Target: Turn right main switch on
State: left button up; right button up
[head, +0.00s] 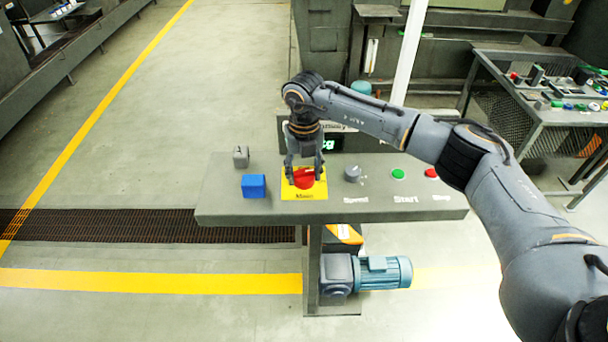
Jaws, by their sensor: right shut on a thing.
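The main switch (304,180) is a red rotary knob on a yellow plate (305,192) marked with a label below it. It sits on the grey control panel (240,212) in the middle of the head view. My right gripper (304,174) points down over the knob, with a finger on either side of it. It is shut on the knob. The fingers hide part of the knob, so its exact turn angle is hard to tell. My left gripper is not in view.
A blue block (253,186) and a small grey block (241,157) stand left of the switch. Right of it are a grey speed knob (352,173), a green start button (398,174) and a red stop button (431,173). A motor (380,273) is below.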

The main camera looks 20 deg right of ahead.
aim_at(304, 171)
jog(key=shift+m+b, duration=0.3)
jog(key=shift+m, duration=0.8)
jog(key=o, duration=1.2)
jog(key=shift+c, duration=0.2)
notch_tip(304, 171, up, 12)
